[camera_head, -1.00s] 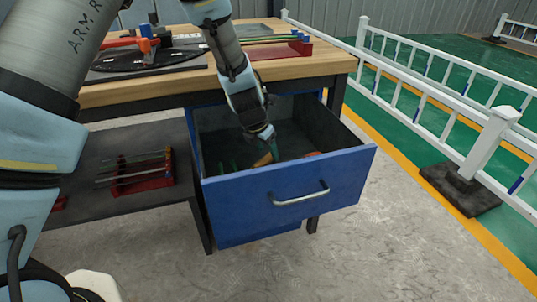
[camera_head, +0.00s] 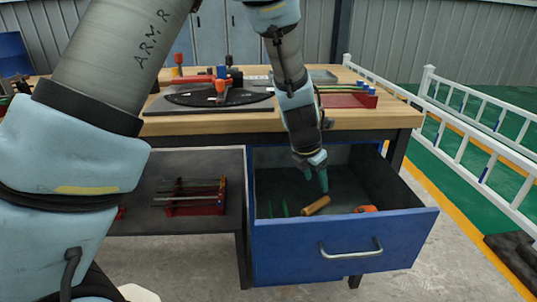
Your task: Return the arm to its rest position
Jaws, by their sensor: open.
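My gripper (camera_head: 316,182) points down over the open blue drawer (camera_head: 345,250), with its fingers apart and nothing between them. My arm (camera_head: 298,105) comes down from the top of the view in front of the workbench's edge. Inside the drawer, a tan cylindrical handle (camera_head: 316,206) lies just below my fingertips. Whether the fingertips touch it cannot be told. An orange item (camera_head: 365,209) lies to its right and thin green pieces (camera_head: 280,210) stand to its left.
A wooden workbench (camera_head: 390,116) stands above the drawer, carrying a black round-edged fixture (camera_head: 215,96) and a red rack (camera_head: 350,100) of rods. Another red rack (camera_head: 195,198) sits on the lower shelf. A white fence (camera_head: 470,150) runs along the right.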

